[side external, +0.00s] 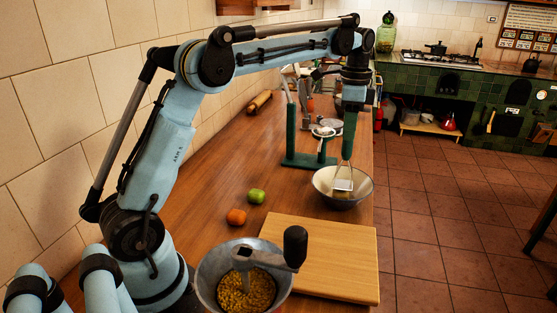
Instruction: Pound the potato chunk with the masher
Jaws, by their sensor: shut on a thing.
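The masher (349,128) has a green handle and a metal head, and it hangs upright. Its head is down inside a metal bowl (322,184) near the right edge of the wooden counter. My gripper (354,98) is above the bowl, shut on the masher's handle. I cannot tell whether the head touches anything in the bowl.
A green stand (308,161) is close left of the bowl. A cutting board (335,265), a grinder hopper of yellow grains (247,290), an orange fruit (236,217) and a green fruit (257,196) lie nearer. A rolling pin (259,102) lies by the wall.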

